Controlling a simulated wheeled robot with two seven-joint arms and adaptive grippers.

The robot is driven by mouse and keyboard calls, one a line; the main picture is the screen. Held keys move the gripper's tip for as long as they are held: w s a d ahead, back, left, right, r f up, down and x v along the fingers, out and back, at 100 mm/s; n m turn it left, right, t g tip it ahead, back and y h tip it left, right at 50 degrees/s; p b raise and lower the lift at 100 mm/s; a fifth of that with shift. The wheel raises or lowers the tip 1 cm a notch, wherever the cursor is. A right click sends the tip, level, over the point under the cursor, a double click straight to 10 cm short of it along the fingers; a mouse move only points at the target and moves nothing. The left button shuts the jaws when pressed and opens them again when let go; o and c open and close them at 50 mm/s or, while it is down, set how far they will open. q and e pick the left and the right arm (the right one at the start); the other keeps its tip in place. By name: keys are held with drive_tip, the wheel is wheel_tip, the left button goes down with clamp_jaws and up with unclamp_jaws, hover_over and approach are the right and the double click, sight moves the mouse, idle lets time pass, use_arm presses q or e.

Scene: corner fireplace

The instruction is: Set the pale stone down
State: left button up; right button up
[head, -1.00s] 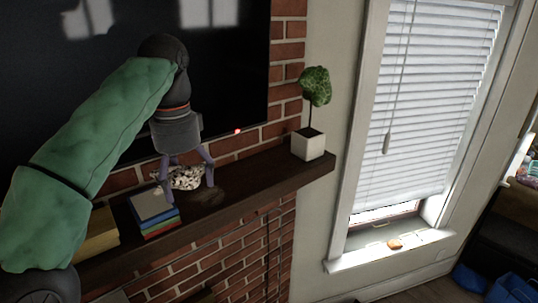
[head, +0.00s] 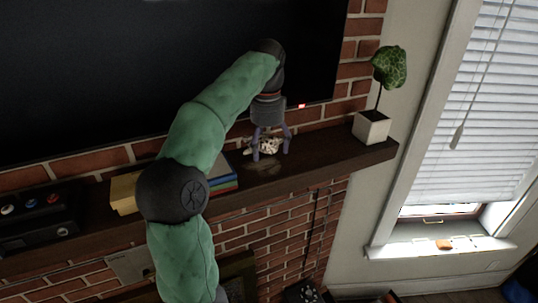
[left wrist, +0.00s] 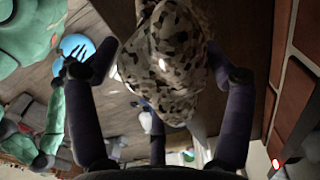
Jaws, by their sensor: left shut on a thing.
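The pale stone (head: 264,146), whitish with dark speckles, is between the fingers of my left gripper (head: 270,152). The gripper points down over the dark wooden mantel shelf (head: 327,163), and is shut on the stone. In the left wrist view the stone (left wrist: 165,62) fills the upper middle between the dark fingers. The stone is low over the shelf; I cannot tell whether it touches the wood. A soft shadow lies on the shelf just in front of it.
Stacked books (head: 224,180) lie left of the stone, partly behind my arm. A potted plant in a white pot (head: 371,127) stands at the shelf's right end. A dark television (head: 130,75) hangs behind. The shelf between gripper and pot is clear.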

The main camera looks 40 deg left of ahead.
sight(270, 135)
use_arm(q)
drive_tip(key=w+f, duration=0.2)
drive_tip(key=f, duration=0.1)
drive_tip(key=shift+a, duration=0.15)
drive_tip(key=shift+s+f+p, duration=0.3)
drive_tip(key=shift+f, duration=0.4)
drive_tip(key=shift+w+f, duration=0.15)
drive_tip(key=shift+f, duration=0.05)
drive_tip(key=o, duration=1.6)
drive_tip(key=shift+c, duration=0.2)
drive_tip(key=shift+r, duration=3.85)
